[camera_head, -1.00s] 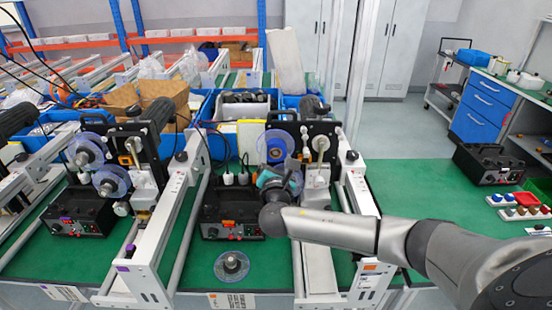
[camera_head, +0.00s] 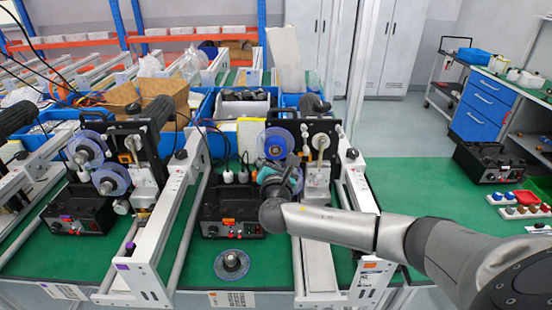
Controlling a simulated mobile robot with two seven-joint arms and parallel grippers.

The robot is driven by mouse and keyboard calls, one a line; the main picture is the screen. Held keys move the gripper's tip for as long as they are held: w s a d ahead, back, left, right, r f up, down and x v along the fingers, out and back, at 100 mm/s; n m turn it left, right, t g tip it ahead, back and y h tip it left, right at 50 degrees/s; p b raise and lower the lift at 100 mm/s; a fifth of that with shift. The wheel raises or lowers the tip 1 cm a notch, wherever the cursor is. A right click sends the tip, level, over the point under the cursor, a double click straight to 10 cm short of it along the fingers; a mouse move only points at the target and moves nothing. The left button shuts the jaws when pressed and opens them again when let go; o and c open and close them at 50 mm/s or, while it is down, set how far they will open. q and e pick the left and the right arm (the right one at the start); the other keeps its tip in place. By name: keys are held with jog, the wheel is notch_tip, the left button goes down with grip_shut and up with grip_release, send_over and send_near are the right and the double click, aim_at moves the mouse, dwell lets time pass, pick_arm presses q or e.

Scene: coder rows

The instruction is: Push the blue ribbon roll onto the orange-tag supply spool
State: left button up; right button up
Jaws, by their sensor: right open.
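The blue ribbon roll (camera_head: 275,141) is a translucent blue disc with a dark, brownish centre. It sits upright at the front of the orange-tag coder's black plate (camera_head: 322,128), where the supply spool is; the spool itself is hidden, so I cannot tell how far on the roll is. An orange tag (camera_head: 370,265) is on this coder's white frame. My right gripper (camera_head: 277,172) is open, just below and in front of the roll; I cannot tell whether it touches it. My left gripper is not in view.
A loose disc with a dark hub (camera_head: 231,265) lies on the green table. A black control box (camera_head: 230,218) stands left of my right arm. The purple-tag coder (camera_head: 150,150) carries two blue rolls.

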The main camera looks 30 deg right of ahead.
jog(key=v, duration=1.5)
jog(key=shift+s, duration=0.15)
jog(key=s+a+f+m+g+y, duration=0.55)
jog(key=s+f+m, duration=0.25)
jog(key=s+m, duration=0.3)
jog(key=s+a+f+m+g+y, duration=0.4)
jog(key=s+f+m+g, duration=0.25)
jog(key=s+m, duration=0.45)
notch_tip(320, 180, down, 28)
jog(key=s+b, duration=0.1)
jog(key=b, duration=0.5)
jog(key=s+d+f+g+b, duration=0.2)
jog(key=s+f+b, duration=0.4)
jog(key=s+f, duration=1)
notch_tip(320, 180, down, 4)
jog(key=shift+d+f+n, duration=0.1)
jog(key=shift+d+n, duration=0.05)
jog(key=shift+n, duration=0.25)
